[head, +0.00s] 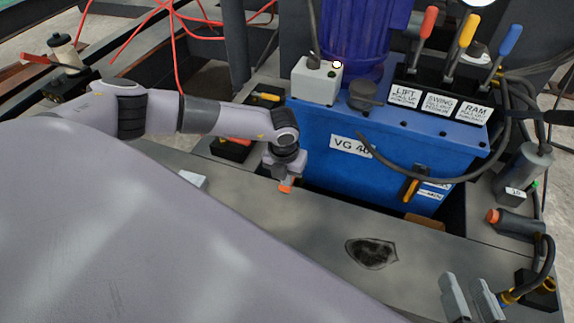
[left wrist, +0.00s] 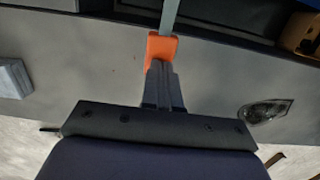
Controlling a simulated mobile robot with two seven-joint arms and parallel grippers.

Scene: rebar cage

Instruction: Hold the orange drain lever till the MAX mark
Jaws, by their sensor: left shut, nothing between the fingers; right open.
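The orange drain lever shows in the left wrist view as an orange grip (left wrist: 160,48) on a grey bar, and in the head view as a small orange end (head: 286,186) low at the left of the blue tank. My left gripper (head: 282,168) is shut with nothing between its fingers. In the left wrist view its fingertips (left wrist: 160,68) meet or overlap the orange grip; I cannot tell whether they press on it. The MAX mark is not readable.
The blue tank (head: 330,170) carries red, yellow and blue levers on top. An amber upright piece (head: 411,189) is on its front beside small labels. A dark patch (head: 371,252) marks the grey deck. A black hose loops across the tank front.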

